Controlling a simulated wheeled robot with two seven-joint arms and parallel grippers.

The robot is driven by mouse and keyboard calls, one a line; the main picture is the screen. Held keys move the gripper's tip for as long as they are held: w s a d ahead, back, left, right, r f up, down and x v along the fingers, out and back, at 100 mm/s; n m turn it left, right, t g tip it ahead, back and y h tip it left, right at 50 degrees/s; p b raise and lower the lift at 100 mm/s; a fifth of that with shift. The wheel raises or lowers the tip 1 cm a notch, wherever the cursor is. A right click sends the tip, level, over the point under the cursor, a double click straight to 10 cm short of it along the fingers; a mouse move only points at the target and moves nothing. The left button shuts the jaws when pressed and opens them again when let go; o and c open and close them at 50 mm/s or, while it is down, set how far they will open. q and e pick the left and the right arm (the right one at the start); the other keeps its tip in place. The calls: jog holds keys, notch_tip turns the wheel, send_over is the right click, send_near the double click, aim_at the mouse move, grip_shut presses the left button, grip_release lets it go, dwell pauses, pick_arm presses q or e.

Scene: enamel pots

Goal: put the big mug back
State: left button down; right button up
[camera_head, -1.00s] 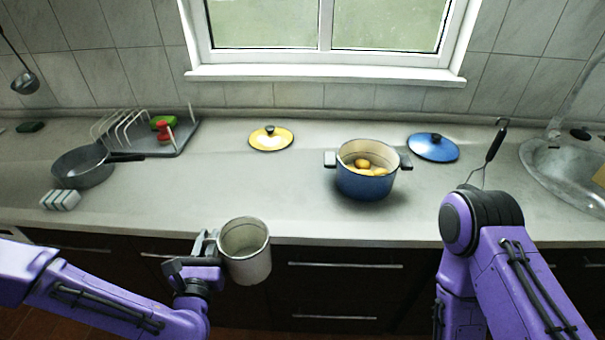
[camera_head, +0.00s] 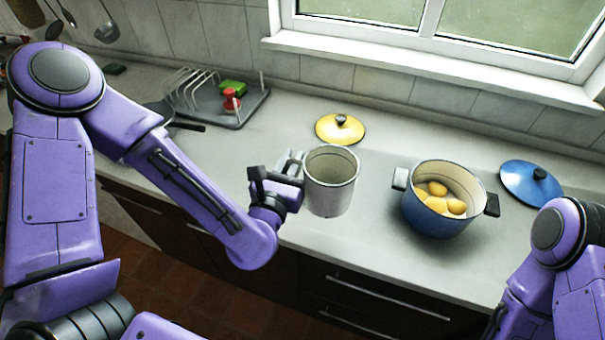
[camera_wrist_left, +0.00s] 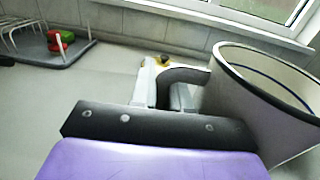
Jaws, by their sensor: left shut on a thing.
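The big mug (camera_head: 331,183) is pale grey-white with a dark rim line, and it is upright with its open mouth up. My left gripper (camera_head: 290,167) is shut on its handle, on the mug's left side. In the head view the mug shows over the front part of the counter; I cannot tell whether its base touches. In the left wrist view the mug (camera_wrist_left: 262,105) fills the right side, with its dark handle between the fingers of the gripper (camera_wrist_left: 165,92). My right arm is at the lower right, but its gripper is out of view.
A blue pot (camera_head: 437,219) with several yellow things inside stands right of the mug. A yellow lid (camera_head: 325,130) lies behind the mug and a blue lid (camera_head: 520,184) at the right. A dish rack (camera_head: 240,112) and a partly hidden pan (camera_head: 160,108) are at the left.

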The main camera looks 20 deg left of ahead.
pick_arm(q)
jog(key=shift+w+a+f+b, duration=0.6)
jog(key=shift+w+f+b, duration=0.1)
jog(key=shift+b, duration=0.5)
pick_arm(e)
notch_tip(320, 180, down, 4)
pick_arm(q)
jog(key=w+a+f+p, duration=0.1)
jog(key=w+f, duration=0.1)
jog(key=w, duration=0.1)
jog(key=w+a+f+p, duration=0.1)
jog(key=w+f+p, duration=0.1)
jog(key=w+f, duration=0.1)
jog(key=w+a+f+p, duration=0.1)
jog(key=w+f, duration=0.1)
jog(key=w, duration=0.1)
jog(key=shift+a+f, duration=0.35)
notch_tip(320, 180, down, 3)
jog(key=shift+r, duration=0.1)
jog(key=shift+d, duration=0.1)
pick_arm(e)
notch_tip(320, 180, up, 4)
jog(key=shift+w+a+r, duration=0.1)
pick_arm(q)
jog(key=shift+s, duration=0.1)
jog(key=c, duration=1.1)
grip_release()
